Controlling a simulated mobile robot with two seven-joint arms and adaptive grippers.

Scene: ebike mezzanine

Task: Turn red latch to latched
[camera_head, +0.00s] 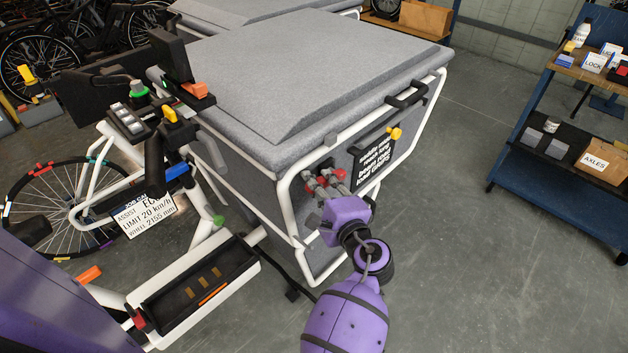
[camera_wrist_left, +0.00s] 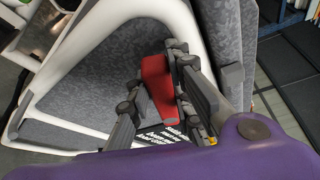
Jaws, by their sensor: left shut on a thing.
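The red latch (camera_head: 338,173) is on the side of the grey cargo box (camera_head: 290,75), near the white tube frame. Its red ends show on either side of my fingers in the head view. My left gripper (camera_head: 324,181) reaches it from the front and is shut on it. In the left wrist view, the red latch (camera_wrist_left: 158,86) is a long red bar between the two dark fingers of my left gripper (camera_wrist_left: 152,82). Part of the latch is hidden by the fingers. My right gripper is not in view.
A black sign (camera_head: 372,160) with white text and a yellow knob (camera_head: 394,133) sit right of the latch. A black handle (camera_head: 407,95) is above. The bike's handlebar and display (camera_head: 172,52) stand at left. A blue cart (camera_head: 570,150) is at right; the floor between is clear.

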